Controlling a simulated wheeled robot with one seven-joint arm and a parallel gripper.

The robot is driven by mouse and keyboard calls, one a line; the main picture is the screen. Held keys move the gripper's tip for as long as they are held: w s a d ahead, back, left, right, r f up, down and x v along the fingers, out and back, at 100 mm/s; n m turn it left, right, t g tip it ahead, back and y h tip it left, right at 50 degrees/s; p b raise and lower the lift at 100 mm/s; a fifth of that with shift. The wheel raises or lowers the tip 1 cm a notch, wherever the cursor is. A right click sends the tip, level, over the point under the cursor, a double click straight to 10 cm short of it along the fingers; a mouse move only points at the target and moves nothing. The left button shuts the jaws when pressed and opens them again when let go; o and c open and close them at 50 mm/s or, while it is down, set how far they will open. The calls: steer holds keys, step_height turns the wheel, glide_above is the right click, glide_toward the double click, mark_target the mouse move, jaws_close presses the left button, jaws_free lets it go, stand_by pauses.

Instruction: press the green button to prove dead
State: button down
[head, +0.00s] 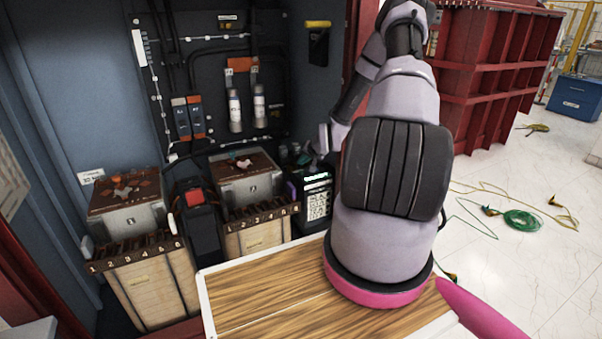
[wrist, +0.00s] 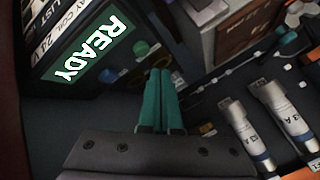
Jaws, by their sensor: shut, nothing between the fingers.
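A black box-shaped device (head: 317,201) stands upright at the right end of the row in the head view, with a lit green panel on top. In the wrist view its top shows a green READY display (wrist: 88,50) at the left. A round green button-like part (wrist: 141,48) sits just beyond my fingertips, slightly left of them. My gripper (wrist: 158,72) has green fingers held together and empty. It points toward the device's top edge beside the display. I cannot tell whether the tips touch anything. In the head view my arm partly hides the device's right side.
Two metal boxes (head: 127,207) (head: 247,182) on wooden crates and a black unit with a red top (head: 194,200) stand left of the device. Two cylindrical fuses (wrist: 244,135) (wrist: 289,118) lie to the right in the wrist view. A wooden tabletop (head: 270,300) is in front.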

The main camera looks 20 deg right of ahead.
steer(key=shift+f, duration=0.7)
stand_by(1.6)
steer(key=shift+f, duration=0.4)
steer(key=shift+f, duration=0.45)
stand_by(0.5)
steer(key=shift+r, duration=0.9)
steer(key=shift+r, duration=0.1)
steer(key=shift+r, duration=2.4)
